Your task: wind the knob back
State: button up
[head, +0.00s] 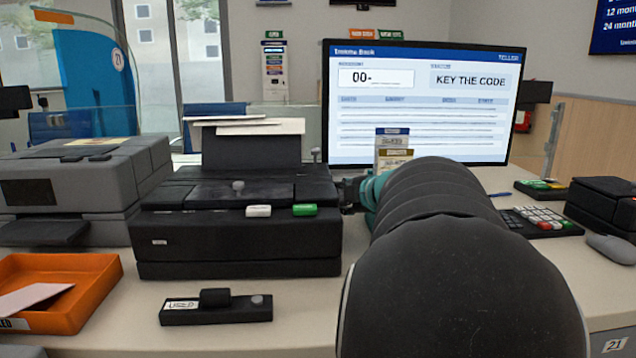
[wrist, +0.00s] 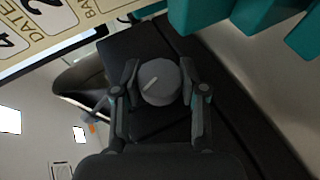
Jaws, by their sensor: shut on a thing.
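The knob (wrist: 160,84) is round and grey with a pale pointer line, seen in the wrist view. It sits on a dark surface. My gripper (wrist: 159,80) has one finger on each side of it and is shut on it. The pointer line slants from lower left to upper right. In the head view my gripper (head: 353,192) is at the right side of the black printer (head: 240,240), largely hidden by my arm. The knob cannot be made out there.
The monitor (head: 420,100) reads "KEY THE CODE". A keypad (head: 545,222) and mouse (head: 612,248) lie right. A grey machine (head: 85,180) and an orange tray (head: 95,285) stand left. A small black unit (head: 216,312) lies in front. A labelled card stack rises behind my arm.

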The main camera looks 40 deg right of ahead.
jog(key=shift+d+r+m+g+y, duration=0.1)
jog(key=shift+m+g+y, duration=0.2)
jog(key=shift+g, duration=0.5)
jog(key=shift+d+r+m+g+y, duration=0.1)
jog(key=shift+m+g+y, duration=0.15)
jog(key=shift+g, duration=0.55)
jog(key=shift+a, duration=0.1)
jog(key=o, duration=1.1)
jog(key=shift+c, duration=0.2)
jog(key=shift+o, duration=0.5)
jog(key=shift+f, duration=0.1)
jog(key=v, duration=1.2)
